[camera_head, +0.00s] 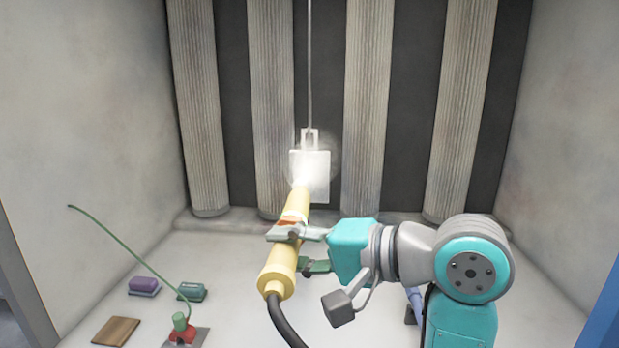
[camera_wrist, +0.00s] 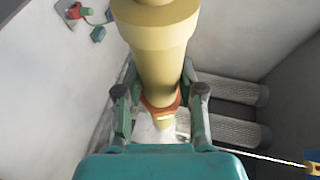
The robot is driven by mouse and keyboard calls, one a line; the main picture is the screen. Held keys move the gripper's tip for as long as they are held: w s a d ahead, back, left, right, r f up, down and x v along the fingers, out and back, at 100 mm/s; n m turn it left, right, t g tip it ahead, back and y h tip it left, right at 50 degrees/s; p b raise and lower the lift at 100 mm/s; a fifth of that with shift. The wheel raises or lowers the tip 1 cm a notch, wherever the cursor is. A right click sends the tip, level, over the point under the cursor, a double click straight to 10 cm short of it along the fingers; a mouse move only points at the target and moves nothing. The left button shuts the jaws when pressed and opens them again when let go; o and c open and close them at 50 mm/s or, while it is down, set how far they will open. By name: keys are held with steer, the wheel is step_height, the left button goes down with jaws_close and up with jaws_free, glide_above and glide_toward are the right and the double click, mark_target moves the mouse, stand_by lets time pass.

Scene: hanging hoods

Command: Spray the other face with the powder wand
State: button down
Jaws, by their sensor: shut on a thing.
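My gripper (camera_head: 302,248) is shut on the yellow powder wand (camera_head: 275,270), which has an orange band near its front and a black hose at its rear. The wand (camera_wrist: 155,60) also fills the middle of the wrist view between my gripper's fingers (camera_wrist: 160,100). In the head view the wand's nozzle points up at a pale flat panel (camera_head: 316,178) that hangs from a thin rod (camera_head: 310,70). A bright white haze glows around the nozzle and over the panel's lower left. The wand tip overlaps the panel's edge; I cannot tell the gap. The panel's far face is hidden.
Ribbed grey filter columns (camera_head: 368,110) stand along the back wall. On the floor at left are a purple block (camera_head: 144,285), a green block (camera_head: 191,291), a brown board (camera_head: 116,331) and a red-and-green device (camera_head: 181,329) with a curved green line. Pale walls enclose both sides.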

steer(key=s+f, duration=0.4)
steer(key=s, duration=0.6)
steer(key=shift+a, duration=0.15)
stand_by(0.4)
steer(key=shift+f, duration=0.1)
